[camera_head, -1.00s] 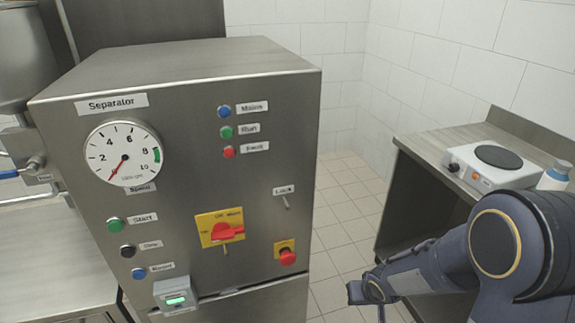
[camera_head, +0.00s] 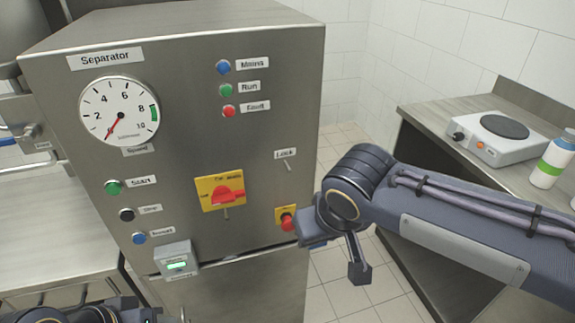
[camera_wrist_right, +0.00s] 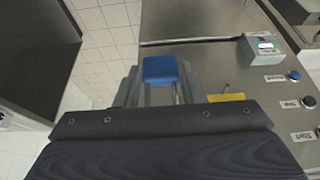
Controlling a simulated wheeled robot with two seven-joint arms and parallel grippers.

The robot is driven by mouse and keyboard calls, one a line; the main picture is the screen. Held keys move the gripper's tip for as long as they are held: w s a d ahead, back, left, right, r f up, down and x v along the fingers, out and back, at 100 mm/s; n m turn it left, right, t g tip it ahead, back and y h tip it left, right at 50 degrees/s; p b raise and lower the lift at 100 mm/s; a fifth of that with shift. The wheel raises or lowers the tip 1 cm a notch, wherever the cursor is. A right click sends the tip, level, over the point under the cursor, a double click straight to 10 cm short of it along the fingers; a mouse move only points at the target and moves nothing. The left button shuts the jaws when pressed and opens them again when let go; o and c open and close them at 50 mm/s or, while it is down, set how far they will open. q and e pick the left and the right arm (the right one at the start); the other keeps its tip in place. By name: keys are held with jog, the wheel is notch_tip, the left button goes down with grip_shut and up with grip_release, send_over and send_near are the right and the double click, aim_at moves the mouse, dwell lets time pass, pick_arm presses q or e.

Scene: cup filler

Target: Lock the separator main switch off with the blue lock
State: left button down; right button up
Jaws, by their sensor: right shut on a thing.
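The separator main switch (camera_head: 221,193) is a red rotary handle on a yellow plate on the steel cabinet front. A small metal tab shows below the handle. Part of the yellow plate (camera_wrist_right: 226,97) shows in the right wrist view, right of the fingers. The blue lock (camera_wrist_right: 160,69) is between the fingers of my right gripper (camera_wrist_right: 160,88), which is shut on it. In the head view my right gripper (camera_head: 310,232) is beside the red emergency button, right of and below the switch; the lock is not clear there.
The red emergency button (camera_head: 287,221) is close to my right gripper. An empty peg (camera_head: 288,166) sits under the "Lock" label. A small box with a green display (camera_head: 176,262) sticks out lower left. A side table (camera_head: 450,115) at right holds a hotplate and bottle.

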jog(key=w+a+p, duration=0.2)
jog(key=w, duration=0.6)
jog(key=w+a+f+p, duration=0.1)
jog(key=w+a+p, duration=0.1)
jog(key=w, duration=0.7)
jog(key=shift+a, duration=0.75)
jog(key=shift+w+f, duration=0.1)
jog(key=shift+f, duration=0.1)
jog(key=shift+f, duration=0.15)
jog(key=o, duration=1)
jog(key=shift+o, duration=0.2)
